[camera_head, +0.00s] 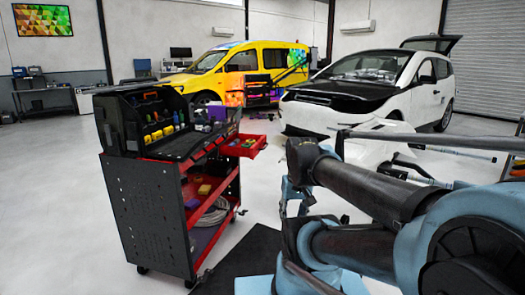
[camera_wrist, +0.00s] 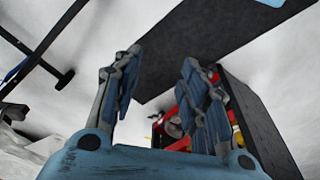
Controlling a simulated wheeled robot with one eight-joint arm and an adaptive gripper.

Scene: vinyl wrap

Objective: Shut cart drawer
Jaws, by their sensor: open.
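The tool cart (camera_head: 150,210) is dark grey with red shelves and stands left of centre in the head view. Its red drawer (camera_head: 243,146) is pulled out to the right near the top, with small coloured items in it. My gripper (camera_head: 294,193) is right of the cart and lower than the drawer, apart from it. In the wrist view my gripper (camera_wrist: 163,58) has its two fingers spread with nothing between them. The cart (camera_wrist: 262,128) shows there behind the right finger, with red parts partly hidden by that finger.
A black tool case (camera_head: 125,125) stands on the cart top, and lower shelves hold a coiled hose (camera_head: 212,214). A dark mat (camera_head: 250,258) lies on the floor beside the cart. A white car (camera_head: 440,92) and a yellow van (camera_head: 225,75) stand behind. Pale floor lies between.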

